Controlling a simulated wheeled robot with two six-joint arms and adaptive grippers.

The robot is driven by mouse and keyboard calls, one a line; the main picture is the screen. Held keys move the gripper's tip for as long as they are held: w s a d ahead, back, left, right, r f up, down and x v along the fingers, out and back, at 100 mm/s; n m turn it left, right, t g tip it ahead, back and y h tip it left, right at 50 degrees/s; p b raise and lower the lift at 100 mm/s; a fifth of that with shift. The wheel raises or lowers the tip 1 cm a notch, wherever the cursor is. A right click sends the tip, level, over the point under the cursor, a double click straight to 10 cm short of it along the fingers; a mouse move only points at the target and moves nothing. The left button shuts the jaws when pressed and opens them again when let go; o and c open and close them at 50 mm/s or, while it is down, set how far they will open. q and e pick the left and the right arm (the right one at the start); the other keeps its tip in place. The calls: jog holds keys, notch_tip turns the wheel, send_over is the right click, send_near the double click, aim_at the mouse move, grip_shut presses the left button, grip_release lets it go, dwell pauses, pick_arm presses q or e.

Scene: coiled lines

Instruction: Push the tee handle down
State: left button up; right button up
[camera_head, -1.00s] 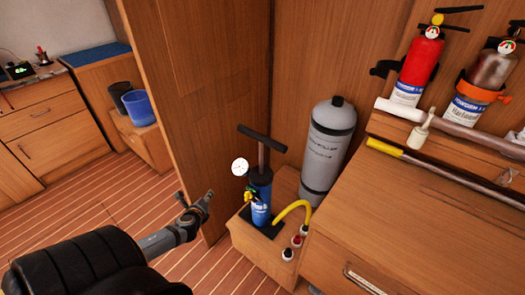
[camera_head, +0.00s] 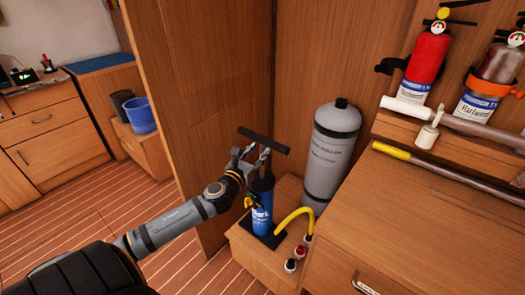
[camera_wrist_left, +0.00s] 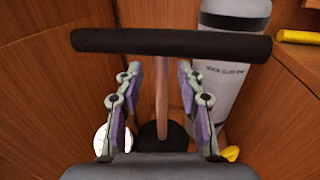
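The black tee handle (camera_head: 264,141) stands raised on its shaft above the blue hand pump (camera_head: 262,212). In the left wrist view the handle's crossbar (camera_wrist_left: 170,45) runs across the top, with the shaft (camera_wrist_left: 162,95) below it. My left gripper (camera_head: 258,155) is just under the crossbar, beside the shaft in the head view. In the left wrist view its two fingers (camera_wrist_left: 161,105) are spread, one on each side of the shaft, with gaps between. It holds nothing. The white gauge (camera_wrist_left: 114,138) shows partly there. My right gripper is not in view.
The pump stands on a low wooden box (camera_head: 245,250) with a yellow hose (camera_head: 291,216) and small capped fittings (camera_head: 293,264). A grey cylinder (camera_head: 331,155) stands close behind at right. A wooden panel (camera_head: 195,100) rises behind left; a wooden counter (camera_head: 430,225) is at right.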

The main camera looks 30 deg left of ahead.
aim_at(261, 149)
pick_arm(q)
jog(key=shift+w+a+r+p, duration=0.1)
jog(key=shift+w+p, duration=0.05)
jog(key=shift+w, duration=0.4)
jog(key=shift+w+a+r+p, duration=0.1)
jog(key=shift+w+p, duration=0.05)
jog(key=shift+w, duration=0.4)
jog(key=shift+w+d+f, duration=0.1)
jog(key=shift+w, duration=0.35)
jog(key=shift+c, duration=0.3)
grip_shut()
